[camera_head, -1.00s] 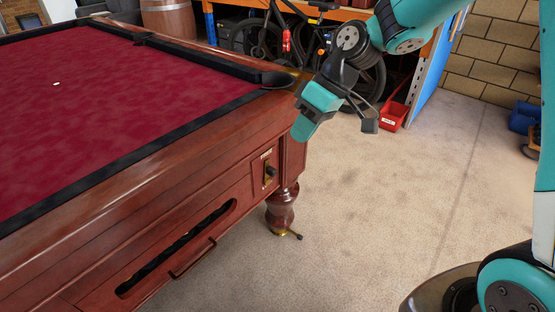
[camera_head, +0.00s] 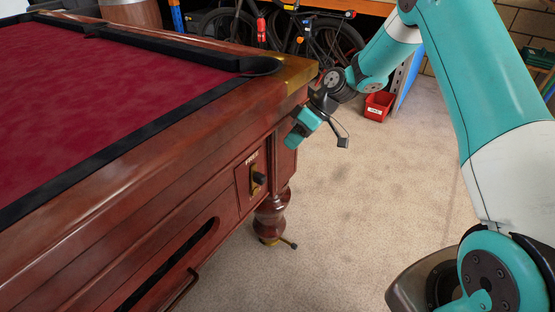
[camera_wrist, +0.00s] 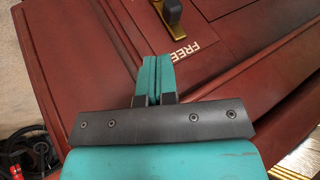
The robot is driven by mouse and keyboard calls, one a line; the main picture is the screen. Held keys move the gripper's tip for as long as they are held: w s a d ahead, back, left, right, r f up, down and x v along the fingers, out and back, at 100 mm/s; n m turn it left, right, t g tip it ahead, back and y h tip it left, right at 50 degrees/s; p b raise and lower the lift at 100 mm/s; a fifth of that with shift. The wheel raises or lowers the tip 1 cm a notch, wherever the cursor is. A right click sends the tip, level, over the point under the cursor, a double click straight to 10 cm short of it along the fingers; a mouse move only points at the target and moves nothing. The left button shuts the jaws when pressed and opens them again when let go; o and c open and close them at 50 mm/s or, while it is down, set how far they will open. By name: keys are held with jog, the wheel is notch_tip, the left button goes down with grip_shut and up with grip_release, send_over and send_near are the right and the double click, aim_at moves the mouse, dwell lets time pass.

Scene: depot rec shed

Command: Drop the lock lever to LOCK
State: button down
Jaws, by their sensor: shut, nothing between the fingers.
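The lock lever is a dark knob (camera_head: 259,178) on a brass plate in the end panel of the wooden pool table (camera_head: 150,165). The word FREE is printed just above it. It also shows at the top edge of the wrist view as a black knob (camera_wrist: 172,12) on its brass plate, partly cut off. No LOCK mark is readable. My gripper (camera_head: 291,142) is up and to the right of the lever, close to the table's corner and apart from the lever. In the wrist view its teal fingers (camera_wrist: 152,62) are together and empty, pointing toward the panel.
The table's brass corner (camera_head: 292,75) overhangs near my gripper. A red bin (camera_head: 378,106) and bicycles (camera_head: 320,38) are behind. Carpet to the right is clear.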

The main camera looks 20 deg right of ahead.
aim_at(258, 183)
jog(key=b+x, duration=0.1)
jog(key=x, duration=0.8)
jog(key=shift+a+f, duration=0.25)
jog(key=shift+f, duration=0.05)
jog(key=shift+d, duration=0.1)
